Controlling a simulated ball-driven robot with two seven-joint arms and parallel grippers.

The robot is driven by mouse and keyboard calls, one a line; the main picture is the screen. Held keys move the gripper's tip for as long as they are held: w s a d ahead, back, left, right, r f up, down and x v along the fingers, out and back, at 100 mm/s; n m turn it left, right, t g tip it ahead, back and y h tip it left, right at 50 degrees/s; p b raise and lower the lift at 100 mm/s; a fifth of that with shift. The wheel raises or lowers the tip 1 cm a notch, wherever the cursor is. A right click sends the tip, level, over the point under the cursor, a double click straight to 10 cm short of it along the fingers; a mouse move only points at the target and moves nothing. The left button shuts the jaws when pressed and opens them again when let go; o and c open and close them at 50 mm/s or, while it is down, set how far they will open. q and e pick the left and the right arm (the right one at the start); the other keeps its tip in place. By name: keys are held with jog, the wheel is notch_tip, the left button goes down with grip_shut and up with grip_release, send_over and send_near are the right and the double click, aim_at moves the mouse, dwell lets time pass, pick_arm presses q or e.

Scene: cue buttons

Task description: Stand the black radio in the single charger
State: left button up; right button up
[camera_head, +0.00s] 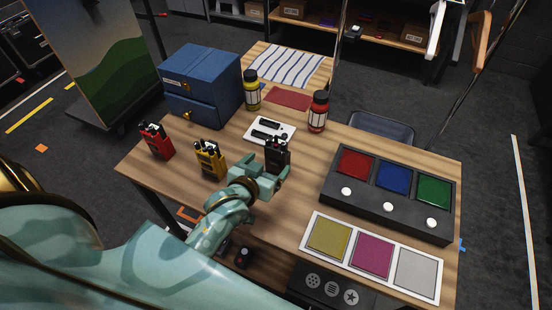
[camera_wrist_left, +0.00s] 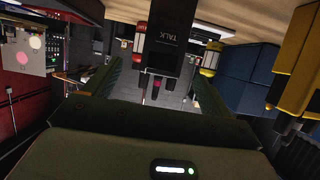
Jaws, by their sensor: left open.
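The black radio (camera_head: 278,152) stands upright on the wooden table, near its middle. My left gripper (camera_head: 270,174) is at the near side of the radio, its jaws open. In the left wrist view, which is upside down, the black radio (camera_wrist_left: 165,45) shows between and just beyond the spread fingers of the gripper (camera_wrist_left: 155,80); I cannot tell whether they touch it. A white plate with two dark long shapes (camera_head: 262,124) lies just behind the radio. I cannot make out for sure which thing is the single charger. My right gripper is out of view.
A red radio (camera_head: 156,141) and a yellow radio (camera_head: 209,159) stand to the left. Blue drawers (camera_head: 202,85), a yellow bottle (camera_head: 252,91) and a red bottle (camera_head: 318,112) stand behind. A black button box (camera_head: 387,209) and a colored-square card (camera_head: 371,257) fill the right side.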

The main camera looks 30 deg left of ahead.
aim_at(273, 156)
pick_arm(q)
jog(key=x, duration=0.2)
jog(key=a+x, duration=0.1)
jog(key=x, duration=0.1)
jog(key=shift+f+b, duration=0.25)
jog(key=shift+b, duration=0.1)
jog(key=shift+w+d+f, duration=0.1)
jog(key=shift+w, duration=0.2)
jog(key=x, duration=0.2)
jog(key=b+x, duration=0.1)
jog(key=x, duration=0.2)
jog(key=shift+d+f, duration=0.15)
jog(key=shift+f, duration=0.15)
jog(key=shift+r, duration=0.1)
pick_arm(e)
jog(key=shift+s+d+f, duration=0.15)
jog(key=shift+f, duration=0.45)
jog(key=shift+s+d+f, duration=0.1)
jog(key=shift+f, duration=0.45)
pick_arm(q)
jog(key=c, duration=1.3)
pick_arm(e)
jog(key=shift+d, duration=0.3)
pick_arm(q)
jog(key=shift+o, duration=0.2)
